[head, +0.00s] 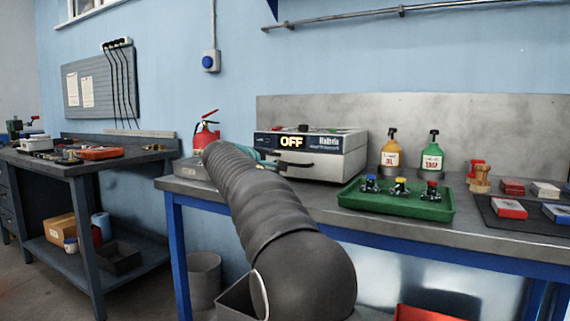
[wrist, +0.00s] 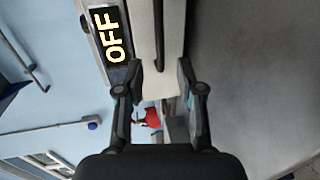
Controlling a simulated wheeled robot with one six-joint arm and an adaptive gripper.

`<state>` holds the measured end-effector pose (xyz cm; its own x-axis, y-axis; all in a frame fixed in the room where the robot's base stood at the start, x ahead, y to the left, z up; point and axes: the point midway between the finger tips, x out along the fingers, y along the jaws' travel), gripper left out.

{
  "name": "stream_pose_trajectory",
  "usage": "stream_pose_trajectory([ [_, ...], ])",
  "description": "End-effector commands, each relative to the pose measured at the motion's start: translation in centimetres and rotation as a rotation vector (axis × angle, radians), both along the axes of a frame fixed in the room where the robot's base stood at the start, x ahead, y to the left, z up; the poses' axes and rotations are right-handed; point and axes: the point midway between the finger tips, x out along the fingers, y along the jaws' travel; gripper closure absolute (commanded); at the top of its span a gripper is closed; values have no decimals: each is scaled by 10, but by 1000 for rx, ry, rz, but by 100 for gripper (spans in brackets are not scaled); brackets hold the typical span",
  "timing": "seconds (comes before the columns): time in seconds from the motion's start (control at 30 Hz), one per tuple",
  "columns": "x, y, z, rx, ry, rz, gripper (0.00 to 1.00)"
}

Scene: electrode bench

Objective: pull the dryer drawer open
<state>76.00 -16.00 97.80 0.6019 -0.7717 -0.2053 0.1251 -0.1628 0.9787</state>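The dryer (head: 330,141) is a pale box with a lit OFF display on the back bench; the display (wrist: 108,36) also shows in the wrist view. A dark bar handle (head: 298,164) runs along the drawer front below the display. Part of the front is hidden behind my arm, and the drawer looks shut. In the wrist view the handle (wrist: 159,35) lies ahead, in line with the gap between my fingers. My gripper (wrist: 160,70) is open with a finger to either side of that line. I cannot tell whether either finger touches it.
A green tray (head: 352,204) with several small coloured-top fixtures stands right of the dryer. Two bottles, yellow (head: 390,150) and green (head: 432,154), stand behind it. A red extinguisher (head: 206,130) is left of the dryer. A grey bin (head: 204,281) is under the bench.

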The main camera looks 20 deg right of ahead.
Motion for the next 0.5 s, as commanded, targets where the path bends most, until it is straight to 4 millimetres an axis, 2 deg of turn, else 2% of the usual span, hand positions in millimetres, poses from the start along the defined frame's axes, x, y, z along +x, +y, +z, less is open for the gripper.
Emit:
stream_pose_trajectory([
  [0.2,24,-32,-7,1,1,-2,63],
  [0.5,44,-56,-15,2,0,1,63],
])
